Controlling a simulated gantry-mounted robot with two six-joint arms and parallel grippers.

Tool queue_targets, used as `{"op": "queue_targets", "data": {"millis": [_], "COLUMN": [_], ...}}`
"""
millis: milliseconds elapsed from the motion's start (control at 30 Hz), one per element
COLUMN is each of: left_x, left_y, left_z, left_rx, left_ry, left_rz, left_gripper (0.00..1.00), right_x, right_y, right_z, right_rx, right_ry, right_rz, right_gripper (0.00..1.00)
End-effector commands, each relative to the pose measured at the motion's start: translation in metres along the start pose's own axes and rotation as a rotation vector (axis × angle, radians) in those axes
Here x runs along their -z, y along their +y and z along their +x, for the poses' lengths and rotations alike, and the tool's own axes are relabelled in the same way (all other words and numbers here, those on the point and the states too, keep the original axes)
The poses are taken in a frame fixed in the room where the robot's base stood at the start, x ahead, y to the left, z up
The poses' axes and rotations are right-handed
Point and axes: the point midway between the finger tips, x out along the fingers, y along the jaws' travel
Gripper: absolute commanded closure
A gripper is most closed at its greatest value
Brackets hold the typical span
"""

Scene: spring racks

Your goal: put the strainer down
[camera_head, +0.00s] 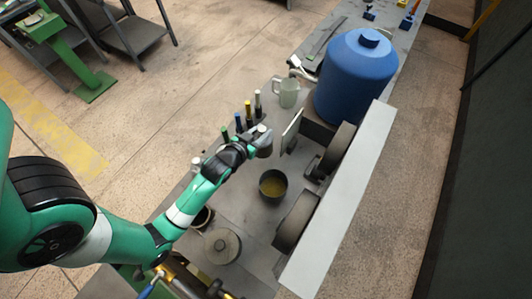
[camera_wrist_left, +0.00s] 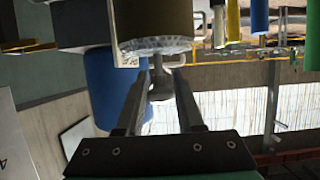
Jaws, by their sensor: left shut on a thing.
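My left gripper (camera_head: 262,136) is over the bench and shut on the strainer. The strainer (camera_head: 265,149) shows in the head view as a small grey-brown cylinder at the gripper's tip, partly hidden by it. In the left wrist view the strainer (camera_wrist_left: 155,22) is a brownish cylinder with a pale rim, and a narrow stem with a rounded knob lies between the fingers (camera_wrist_left: 160,95). I cannot tell how far the strainer is above the bench. My right gripper is not in view.
A dark pot (camera_head: 273,185) with yellowish contents stands on the grey bench below the gripper. Several coloured upright handles (camera_head: 240,121) stand just behind it. A round lid (camera_head: 222,246) lies nearer.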

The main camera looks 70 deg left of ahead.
Motion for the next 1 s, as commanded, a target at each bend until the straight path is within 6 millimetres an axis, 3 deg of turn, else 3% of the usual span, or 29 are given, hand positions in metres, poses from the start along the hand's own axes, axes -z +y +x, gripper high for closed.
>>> {"op": "queue_targets", "data": {"millis": [133, 367, 600, 967, 1000], "left_x": [-0.034, -0.047, -0.080, -0.083, -0.084], "left_y": [0.001, 0.001, 0.001, 0.001, 0.001], "left_z": [0.014, 0.019, 0.033, 0.034, 0.034], "left_rx": [-0.001, -0.001, -0.002, -0.002, -0.002], "left_ry": [-0.003, 0.001, -0.001, 0.001, -0.001], "left_rz": [0.001, 0.000, 0.001, 0.000, 0.000], "left_gripper": [1.00, 1.00, 1.00, 1.00, 0.62], "right_x": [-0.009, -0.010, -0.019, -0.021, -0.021], "right_y": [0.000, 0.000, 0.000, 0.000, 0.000], "right_z": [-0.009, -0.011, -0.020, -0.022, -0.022], "right_rx": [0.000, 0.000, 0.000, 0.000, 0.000], "right_ry": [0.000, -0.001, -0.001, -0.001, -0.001], "right_rz": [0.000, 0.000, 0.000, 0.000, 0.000], "right_gripper": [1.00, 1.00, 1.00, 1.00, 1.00]}}
